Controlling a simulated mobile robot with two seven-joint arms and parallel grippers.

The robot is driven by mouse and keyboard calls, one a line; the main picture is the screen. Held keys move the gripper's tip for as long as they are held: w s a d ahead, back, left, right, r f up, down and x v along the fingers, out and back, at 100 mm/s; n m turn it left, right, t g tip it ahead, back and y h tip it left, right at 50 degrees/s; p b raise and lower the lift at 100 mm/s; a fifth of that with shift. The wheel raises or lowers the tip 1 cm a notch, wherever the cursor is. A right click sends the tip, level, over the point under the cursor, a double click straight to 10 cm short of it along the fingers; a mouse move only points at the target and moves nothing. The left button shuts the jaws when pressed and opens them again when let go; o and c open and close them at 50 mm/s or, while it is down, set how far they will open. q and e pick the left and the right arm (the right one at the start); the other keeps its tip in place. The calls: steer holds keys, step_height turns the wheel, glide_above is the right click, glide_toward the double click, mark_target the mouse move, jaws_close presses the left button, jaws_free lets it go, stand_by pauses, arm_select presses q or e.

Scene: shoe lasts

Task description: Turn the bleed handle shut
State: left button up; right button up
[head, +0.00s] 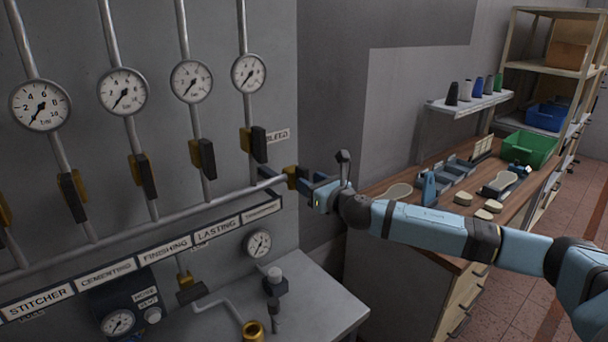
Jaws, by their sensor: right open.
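The bleed valve's brass body (291,174) is at the right end of the long horizontal pipe, below the BLEED label (277,136). A dark blue bar, which looks like the bleed handle (268,174), shows beside the brass, running roughly along the pipe. My right gripper (312,188) comes in from the right, close to the valve. It is open, with its fingers toward the valve. Its fingers and the handle overlap in view, so I cannot tell whether they touch. My left gripper is not in view.
Several gauges (122,91) and black-handled valves (207,158) line the wall panel left of my right arm. A grey ledge (325,300) with fittings lies below. A wooden bench (404,178) with shoe lasts and a green bin (528,148) stands behind my arm.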

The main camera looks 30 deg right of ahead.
steer(key=shift+w+a, duration=0.15)
steer(key=shift+w, duration=1.35)
steer(key=shift+c, duration=0.3)
jaws_close()
